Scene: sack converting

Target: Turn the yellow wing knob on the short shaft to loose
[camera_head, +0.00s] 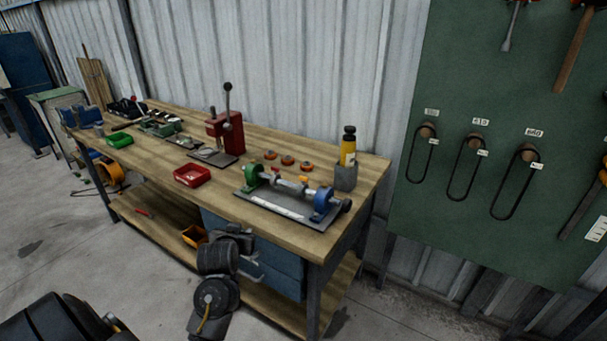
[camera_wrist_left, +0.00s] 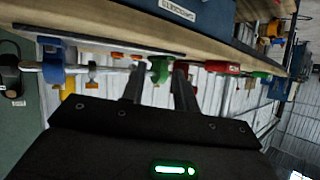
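A shaft (camera_head: 289,183) lies across a grey plate fixture (camera_head: 262,203) on the bench, between a green block (camera_head: 252,175) and a blue block (camera_head: 322,204). A small orange-yellow piece (camera_head: 304,180) shows at the shaft, likely the wing knob; its setting is too small to read. In the left wrist view the picture is inverted, with the blue block (camera_wrist_left: 53,62) and green block (camera_wrist_left: 160,69) beyond the fingers. My left gripper (camera_head: 240,231) is at the bench's front edge, short of the fixture. Its two fingers (camera_wrist_left: 159,78) are apart with nothing held. My right gripper is out of view.
Behind the fixture lie several orange knobs (camera_head: 287,160), and a yellow bottle (camera_head: 348,150) stands in a grey holder. A red press (camera_head: 226,132) and red tray (camera_head: 192,175) are to the left. Bare bench top (camera_head: 225,197) lies in front of the fixture's left end.

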